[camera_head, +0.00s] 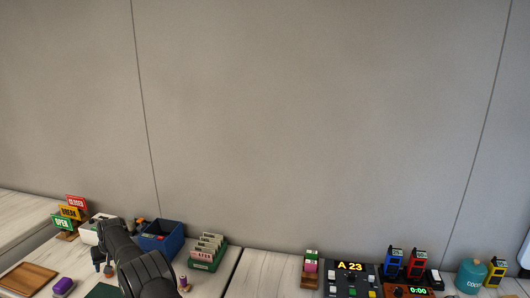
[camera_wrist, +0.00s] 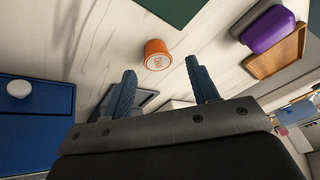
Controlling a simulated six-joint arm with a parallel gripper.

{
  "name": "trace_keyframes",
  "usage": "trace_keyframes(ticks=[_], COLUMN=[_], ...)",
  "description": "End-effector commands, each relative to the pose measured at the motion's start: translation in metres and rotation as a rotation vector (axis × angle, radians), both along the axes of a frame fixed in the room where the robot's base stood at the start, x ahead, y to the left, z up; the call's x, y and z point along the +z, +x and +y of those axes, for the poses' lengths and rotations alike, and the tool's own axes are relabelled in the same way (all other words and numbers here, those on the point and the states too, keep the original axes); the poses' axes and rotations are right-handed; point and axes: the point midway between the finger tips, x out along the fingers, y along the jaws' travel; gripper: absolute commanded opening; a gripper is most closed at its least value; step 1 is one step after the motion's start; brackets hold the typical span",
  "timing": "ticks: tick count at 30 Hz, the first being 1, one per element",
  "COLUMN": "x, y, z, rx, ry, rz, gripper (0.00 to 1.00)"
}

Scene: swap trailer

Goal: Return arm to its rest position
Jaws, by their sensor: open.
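My arm reaches over the left part of the bench in the head view, with my gripper (camera_head: 104,267) low above the worktop. In the wrist view my gripper (camera_wrist: 163,80) is open, its two blue-grey fingers apart with nothing held between them. A small orange cylinder (camera_wrist: 156,53) with pale lettering stands on the pale wood beyond the fingertips, apart from them. The arm hides part of the bench behind and below it in the head view.
A blue bin (camera_head: 160,238), a green card rack (camera_head: 207,254) and standing signs (camera_head: 67,215) are near my arm. A wooden tray (camera_head: 28,279) and a purple item (camera_head: 63,287) lie at left. Display panels (camera_head: 350,281) stand at right. Above the bench is bare wall.

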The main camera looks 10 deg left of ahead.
Motion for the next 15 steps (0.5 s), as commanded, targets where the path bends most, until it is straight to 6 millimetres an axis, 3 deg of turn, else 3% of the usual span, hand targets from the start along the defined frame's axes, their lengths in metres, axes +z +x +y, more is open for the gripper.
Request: trace_keyframes(ticks=[9, 15], x=[-0.031, 0.011], y=[0.003, 0.003], z=[0.013, 0.014], rx=[0.0, 0.0], ry=[-0.001, 0.002], rz=[0.001, -0.002], gripper=[0.54, 0.54])
